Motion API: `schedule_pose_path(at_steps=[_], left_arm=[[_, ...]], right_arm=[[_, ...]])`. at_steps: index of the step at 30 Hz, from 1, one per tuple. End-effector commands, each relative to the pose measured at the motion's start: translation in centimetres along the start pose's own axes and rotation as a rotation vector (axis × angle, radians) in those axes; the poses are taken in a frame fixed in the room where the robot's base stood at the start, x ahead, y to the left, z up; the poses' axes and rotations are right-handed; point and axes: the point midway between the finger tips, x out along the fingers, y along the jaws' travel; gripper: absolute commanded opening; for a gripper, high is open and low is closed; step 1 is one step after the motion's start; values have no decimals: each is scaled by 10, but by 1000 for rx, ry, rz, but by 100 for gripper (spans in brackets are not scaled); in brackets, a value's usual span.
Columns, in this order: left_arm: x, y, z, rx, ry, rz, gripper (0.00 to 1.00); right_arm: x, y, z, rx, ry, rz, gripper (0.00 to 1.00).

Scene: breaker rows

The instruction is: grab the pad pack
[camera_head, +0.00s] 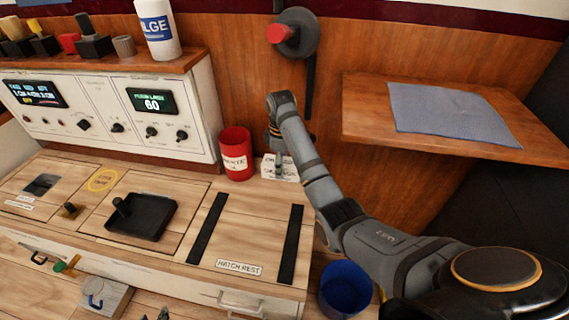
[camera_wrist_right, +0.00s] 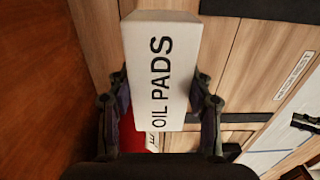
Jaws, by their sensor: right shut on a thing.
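The pad pack (camera_wrist_right: 160,70) is a white box lettered "OIL PADS". In the right wrist view it sits between the two fingers of my right gripper (camera_wrist_right: 159,92), which is shut on it. In the head view the white pack (camera_head: 285,172) shows at the back right of the wooden counter, beside the red cup, partly hidden by my right gripper (camera_head: 279,163) above it. I cannot tell whether the pack touches the counter. Small dark tips at the bottom edge of the head view may be my left gripper (camera_head: 157,314); their opening is unclear.
A red cup (camera_head: 236,155) stands close left of the pack. The counter holds a black tray (camera_head: 142,217) and two black strips beside a "HATCH REST" label (camera_head: 239,268). A blue bin (camera_head: 345,287) is below right. A wooden shelf (camera_head: 365,112) with a grey mat (camera_head: 450,113) juts out at right.

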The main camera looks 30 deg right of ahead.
Motion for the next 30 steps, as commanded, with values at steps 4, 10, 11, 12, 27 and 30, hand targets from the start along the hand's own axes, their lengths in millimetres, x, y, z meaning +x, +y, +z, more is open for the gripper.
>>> schedule_pose_path(at_steps=[4,10,11,12,27,30], left_arm=[[-20,3,47,-7,-257,8,40],[-64,-3,48,11,-524,-24,40],[-70,-5,45,15,-557,-34,40],[-79,-8,41,18,-599,-49,40],[-38,-30,81,14,-657,-98,40],[-37,-31,82,14,-656,-99,40]], right_arm=[[-18,-8,-4,-1,1,0,15],[-43,-41,-22,-3,3,-4,15],[-46,-47,-25,-4,3,-4,15],[-49,-56,-29,-3,4,-4,15],[-58,-91,-48,1,0,1,15],[-57,-92,-48,1,0,1,15]])
